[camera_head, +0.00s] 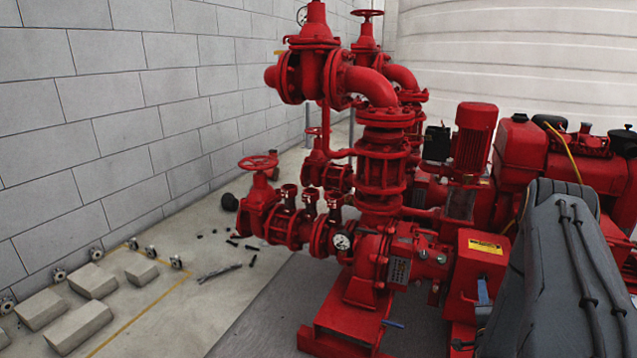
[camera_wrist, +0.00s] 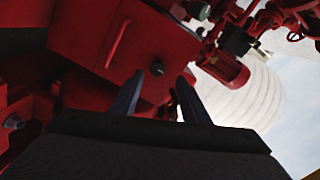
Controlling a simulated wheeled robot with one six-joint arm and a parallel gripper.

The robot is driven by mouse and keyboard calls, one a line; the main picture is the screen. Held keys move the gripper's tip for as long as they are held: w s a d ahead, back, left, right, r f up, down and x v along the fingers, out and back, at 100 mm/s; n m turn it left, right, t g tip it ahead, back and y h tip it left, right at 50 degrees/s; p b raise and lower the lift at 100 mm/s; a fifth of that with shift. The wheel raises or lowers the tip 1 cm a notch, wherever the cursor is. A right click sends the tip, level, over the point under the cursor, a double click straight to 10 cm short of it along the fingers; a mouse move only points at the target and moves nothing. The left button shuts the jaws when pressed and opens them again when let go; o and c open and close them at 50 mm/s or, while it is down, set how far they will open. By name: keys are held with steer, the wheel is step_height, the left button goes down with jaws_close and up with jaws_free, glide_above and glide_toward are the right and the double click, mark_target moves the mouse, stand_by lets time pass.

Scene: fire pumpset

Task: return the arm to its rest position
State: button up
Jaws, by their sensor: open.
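My arm (camera_head: 572,270) is the large dark grey body with cables at the lower right of the head view, in front of the red pump machinery. My gripper (camera_wrist: 159,84) shows in the wrist view as two dark blue-grey fingers spread apart, with nothing seen between them. Beyond the fingers is a red box-like housing (camera_wrist: 120,42) with a handle and a dark round knob (camera_wrist: 157,68). I cannot tell whether the fingertips touch it. In the head view my gripper is not clearly made out.
The red pumpset (camera_head: 375,205) with pipes, a handwheel (camera_head: 258,163) and a gauge fills the middle. A red cabinet with a yellow label (camera_head: 485,245) stands beside my arm. Pale blocks (camera_head: 93,281) and small parts lie on the left floor. A block wall (camera_head: 120,100) stands behind.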

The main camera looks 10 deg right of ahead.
steer(key=w+a+r+n+g+y, duration=0.2)
steer(key=w+a+r+n+y, duration=0.25)
steer(key=w+a+r, duration=0.55)
steer(key=s+a+r+n+g+y, duration=0.1)
steer(key=a+r+n+g, duration=0.2)
steer(key=a, duration=0.6)
steer(key=s+a+r+n+g+y, duration=0.15)
steer(key=a+r+n, duration=0.3)
steer(key=a, duration=0.55)
steer(key=s+a+r+n+g+y, duration=0.2)
steer(key=s+a+r, duration=0.45)
steer(key=a, duration=0.25)
steer(key=s+a+r+n+g, duration=0.2)
steer(key=s+a+r+n, duration=0.15)
steer(key=s, duration=0.65)
steer(key=s+a+r+n+g+p, duration=0.15)
steer(key=s+a, duration=0.35)
steer(key=s, duration=0.5)
steer(key=s+a+r+n+g, duration=0.3)
steer(key=s+a+r+n, duration=0.1)
steer(key=s, duration=0.7)
steer(key=d+r+m+p, duration=0.3)
steer(key=d+r+p, duration=0.7)
steer(key=p, duration=0.8)
steer(key=shift+w, duration=0.2)
